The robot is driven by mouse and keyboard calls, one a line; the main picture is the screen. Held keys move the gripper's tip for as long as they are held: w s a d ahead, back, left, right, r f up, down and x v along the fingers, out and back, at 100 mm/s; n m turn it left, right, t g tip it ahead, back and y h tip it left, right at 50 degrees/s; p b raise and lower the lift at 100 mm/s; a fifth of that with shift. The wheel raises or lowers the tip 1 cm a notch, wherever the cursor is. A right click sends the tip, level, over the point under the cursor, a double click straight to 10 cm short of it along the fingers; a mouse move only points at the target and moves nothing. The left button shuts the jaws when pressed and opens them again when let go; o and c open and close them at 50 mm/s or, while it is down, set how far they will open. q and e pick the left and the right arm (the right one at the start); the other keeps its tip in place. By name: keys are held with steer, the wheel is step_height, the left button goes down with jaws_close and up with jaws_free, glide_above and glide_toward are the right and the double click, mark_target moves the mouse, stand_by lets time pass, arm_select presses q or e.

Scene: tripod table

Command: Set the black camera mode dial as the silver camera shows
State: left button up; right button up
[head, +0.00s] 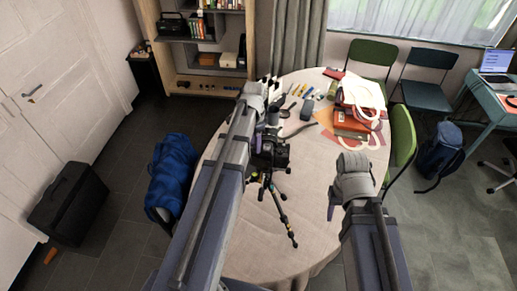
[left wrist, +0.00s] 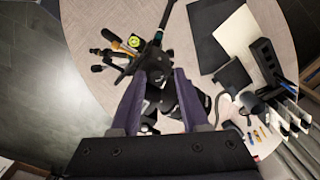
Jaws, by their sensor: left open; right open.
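The black camera (head: 272,153) sits on a small black tripod (head: 280,210) on the round table. My left gripper (left wrist: 160,76) is open, with its two fingers on either side of part of the black camera (left wrist: 160,98) in the left wrist view. I cannot tell whether the fingers touch it. The mode dial cannot be made out. My right gripper (head: 333,207) is open and empty above the right front part of the table, apart from the camera. I cannot pick out the silver camera in either view.
The round table (head: 240,245) has clear cloth at its front. Green chairs (head: 402,140) and a blue duffel bag (head: 172,172) flank the table.

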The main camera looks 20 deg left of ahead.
arm_select(q)
steer(key=shift+d, duration=0.1)
steer(key=m, duration=0.5)
step_height(320, 180, up, 8)
steer(key=m+p, duration=0.1)
steer(key=p, duration=0.7)
steer(key=s+d+f+n+b, duration=0.3)
steer(key=s+d+n, duration=0.7)
steer(key=n, duration=0.1)
steer(key=s+d+f+b, duration=0.1)
steer(key=d+f+b, duration=0.2)
steer(key=f+b, duration=0.5)
steer(key=s+d+f+b, duration=0.2)
steer(key=d+f+b, duration=0.1)
steer(key=f+b, duration=0.5)
steer(key=s+d+f+y+b, duration=0.1)
steer(key=d+f+b, duration=0.3)
steer(key=f+b, duration=0.4)
steer(key=shift+s+f+b, duration=0.3)
steer(key=shift+s, duration=0.45)
